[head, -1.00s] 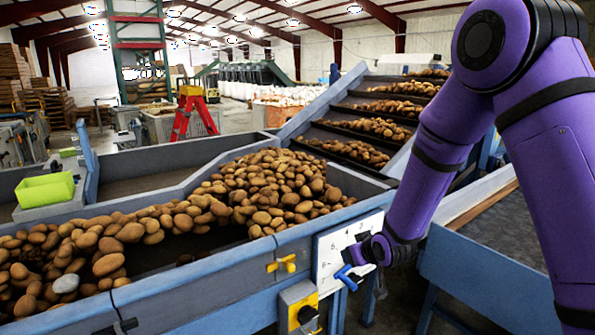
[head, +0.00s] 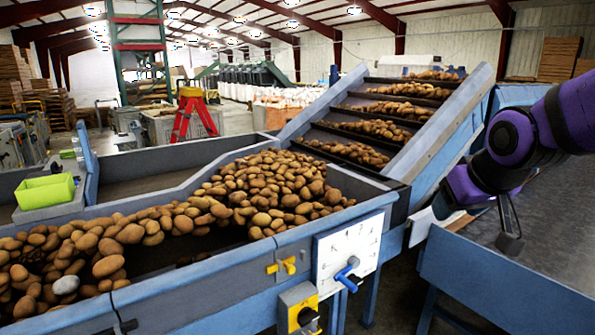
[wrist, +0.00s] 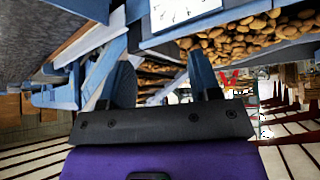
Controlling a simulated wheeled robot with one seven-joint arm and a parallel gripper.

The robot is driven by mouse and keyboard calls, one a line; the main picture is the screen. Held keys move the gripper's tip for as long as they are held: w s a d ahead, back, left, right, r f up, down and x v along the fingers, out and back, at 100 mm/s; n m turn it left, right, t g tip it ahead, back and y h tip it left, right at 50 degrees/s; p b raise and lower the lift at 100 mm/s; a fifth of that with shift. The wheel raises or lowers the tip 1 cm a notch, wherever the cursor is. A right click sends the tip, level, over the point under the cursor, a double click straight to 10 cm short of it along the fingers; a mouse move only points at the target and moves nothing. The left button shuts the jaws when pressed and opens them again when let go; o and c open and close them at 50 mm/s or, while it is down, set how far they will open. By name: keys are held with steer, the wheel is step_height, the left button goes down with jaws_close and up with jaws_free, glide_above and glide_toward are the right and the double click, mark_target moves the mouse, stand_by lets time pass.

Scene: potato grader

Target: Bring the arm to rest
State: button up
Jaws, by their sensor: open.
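My purple arm reaches in from the right edge of the head view. My gripper (head: 480,228) hangs over the grey-topped bench on the right, apart from the machine. The dial panel also shows at the top of the wrist view (wrist: 183,12).
The blue trough (head: 215,277) full of potatoes (head: 270,190) fills the left and middle. The sloped elevator (head: 440,135) rises behind my gripper. The blue-sided bench (head: 510,285) lies under it. A yellow switch box (head: 298,308), a yellow valve handle (head: 289,265) and a green bin (head: 45,190) are nearby.

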steer(key=s+d+r, duration=0.1)
steer(key=s+r, duration=0.1)
steer(key=s, duration=0.6)
steer(key=s+d+r+m+g, duration=0.1)
steer(key=s+r, duration=0.1)
steer(key=s, duration=0.6)
steer(key=shift+s+d+m+g, duration=0.3)
